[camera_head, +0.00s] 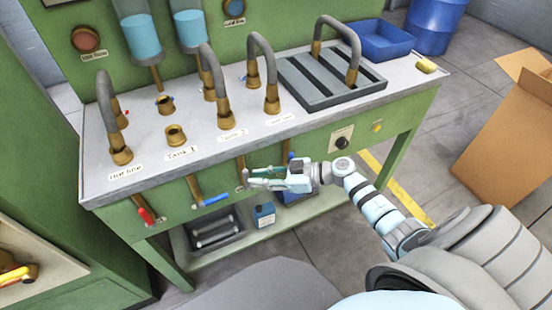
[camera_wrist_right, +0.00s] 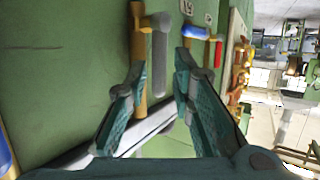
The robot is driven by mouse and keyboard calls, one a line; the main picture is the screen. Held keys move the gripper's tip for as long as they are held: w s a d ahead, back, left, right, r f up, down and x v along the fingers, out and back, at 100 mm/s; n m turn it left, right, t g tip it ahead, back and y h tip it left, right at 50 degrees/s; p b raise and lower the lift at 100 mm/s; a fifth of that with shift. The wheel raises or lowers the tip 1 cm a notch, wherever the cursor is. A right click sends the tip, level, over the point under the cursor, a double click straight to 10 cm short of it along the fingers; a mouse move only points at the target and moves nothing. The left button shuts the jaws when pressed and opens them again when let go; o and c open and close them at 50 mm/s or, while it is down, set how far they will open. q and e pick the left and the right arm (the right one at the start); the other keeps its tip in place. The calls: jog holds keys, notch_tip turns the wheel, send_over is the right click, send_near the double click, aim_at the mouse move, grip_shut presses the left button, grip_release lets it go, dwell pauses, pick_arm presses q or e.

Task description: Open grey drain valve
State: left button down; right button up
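The grey drain valve shows in the right wrist view as a brass pipe (camera_wrist_right: 138,50) with a short grey handle (camera_wrist_right: 160,62) beside it. In the head view its brass pipe (camera_head: 241,168) comes out of the green front panel, and my gripper hides most of its handle. My right gripper (camera_head: 258,178) is in front of this valve; in the wrist view its teal fingers (camera_wrist_right: 157,100) are apart, with the lower pipe and the handle's end in the gap between them. I cannot tell whether either finger touches it. My left gripper is not in view.
A blue-handled valve (camera_head: 213,200) and a red-handled valve (camera_head: 147,215) are to the left on the same panel. Another blue handle (camera_head: 290,157) is close on the right. A lower shelf holds a grey tray (camera_head: 215,232) and a blue can (camera_head: 264,215). A cardboard box (camera_head: 505,130) stands right.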

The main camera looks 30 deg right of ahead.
jog(key=v, duration=0.9)
jog(key=s+d+f+m+h, duration=0.2)
jog(key=s+f+m+h, duration=0.15)
jog(key=f, duration=0.45)
jog(key=s+d+f+m+t+h, duration=0.1)
jog(key=s+d+f+m+h, duration=0.3)
jog(key=f, duration=0.5)
jog(key=s+d+f+m+h, duration=0.1)
jog(key=s+f+m+h, duration=0.1)
jog(key=f+h, duration=0.45)
jog(key=s+a+f+g, duration=0.3)
jog(key=s+f, duration=0.2)
jog(key=s, duration=0.4)
jog(key=s+a+f+g+y, duration=0.1)
jog(key=s+a+f+g, duration=0.2)
jog(key=s+f, duration=0.2)
jog(key=s+a+f+g, duration=0.3)
jog(key=s+f, duration=0.2)
jog(key=s, duration=0.7)
jog(key=shift+s+a+y, duration=0.3)
jog(key=shift+a+y, duration=0.1)
